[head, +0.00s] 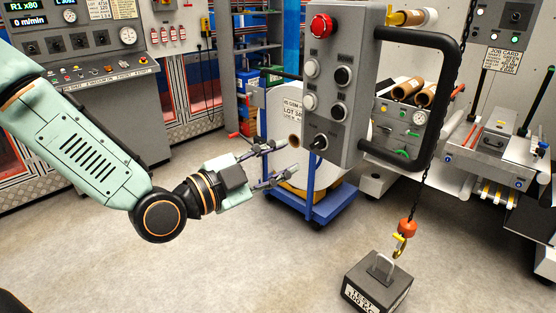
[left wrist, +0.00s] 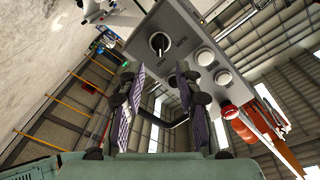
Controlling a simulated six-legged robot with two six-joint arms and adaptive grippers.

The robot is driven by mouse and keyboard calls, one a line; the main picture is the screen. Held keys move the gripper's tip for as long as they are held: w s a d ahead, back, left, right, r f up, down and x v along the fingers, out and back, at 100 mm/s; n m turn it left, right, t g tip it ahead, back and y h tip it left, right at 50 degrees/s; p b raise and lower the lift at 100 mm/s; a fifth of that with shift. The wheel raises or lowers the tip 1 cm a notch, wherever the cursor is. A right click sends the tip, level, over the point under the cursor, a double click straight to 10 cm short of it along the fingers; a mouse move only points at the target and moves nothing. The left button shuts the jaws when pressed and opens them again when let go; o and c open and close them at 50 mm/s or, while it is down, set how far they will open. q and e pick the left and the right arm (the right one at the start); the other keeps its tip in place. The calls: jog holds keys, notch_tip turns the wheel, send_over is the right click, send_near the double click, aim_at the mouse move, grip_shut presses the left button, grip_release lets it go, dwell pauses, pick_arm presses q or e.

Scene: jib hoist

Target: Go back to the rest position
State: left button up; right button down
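My left gripper (head: 283,161) reaches in from the left in the head view, with its two fingers spread and nothing between them. Its fingertips are just left of the grey control pendant (head: 325,165), near the black rotary switch (head: 320,142). I see no clear contact. In the left wrist view the open fingers (left wrist: 160,72) stand apart in front of the pendant (left wrist: 185,40), with the rotary switch (left wrist: 159,42) beyond them. The pendant carries a red stop button (head: 321,26) and several round knobs. My right gripper is not in view.
A chain with an orange block (head: 407,227) and yellow hook (head: 400,244) hangs over a dark test weight (head: 376,285); I cannot tell if the hook engages its handle. A white roll on a blue cart (head: 318,212) stands behind the gripper. Open floor (head: 230,265) lies below.

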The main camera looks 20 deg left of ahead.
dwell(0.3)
pick_arm(q)
jog(key=s+a+f+n+g+y+b, duration=0.1)
jog(key=s+f+n+g+y+b, duration=0.2)
jog(key=f+n, duration=0.65)
jog(key=s+a+f+n+g+y, duration=0.1)
jog(key=s+f+n+g+y, duration=0.3)
jog(key=f, duration=1.1)
jog(key=s+f+n+g+y+b, duration=0.1)
jog(key=s+f+g+b, duration=0.4)
jog(key=s+f, duration=1.5)
jog(key=s+g, duration=0.4)
jog(key=shift+a+f, duration=0.35)
jog(key=shift+f, duration=0.05)
